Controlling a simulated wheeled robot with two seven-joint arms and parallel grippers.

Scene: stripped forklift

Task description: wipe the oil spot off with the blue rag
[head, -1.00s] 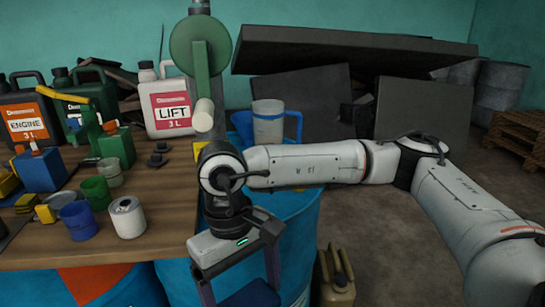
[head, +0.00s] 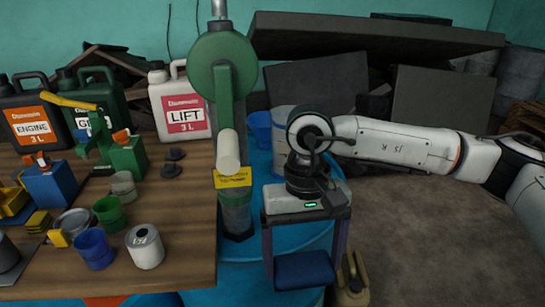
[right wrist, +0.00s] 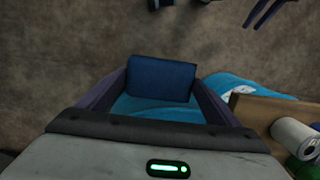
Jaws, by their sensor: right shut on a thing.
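The blue rag (head: 303,270) is a dark blue folded pad between the fingers of my right gripper (head: 304,262). The gripper is shut on it and points down, in front of the blue drum (head: 240,275) and right of the workbench. The rag also shows in the right wrist view (right wrist: 161,78), with blue drum surface beneath and around it. I see no oil spot in either view. Two dark prongs at the top right of the right wrist view look like my left gripper (right wrist: 265,12), cut off by the edge. Their opening is unclear.
The workbench (head: 185,235) on the left carries cans, cups and jugs, with a white can (head: 145,247) near its right edge. A green hand pump (head: 224,70) stands upright beside my right gripper. An olive jerrycan (head: 352,285) is on the floor at right.

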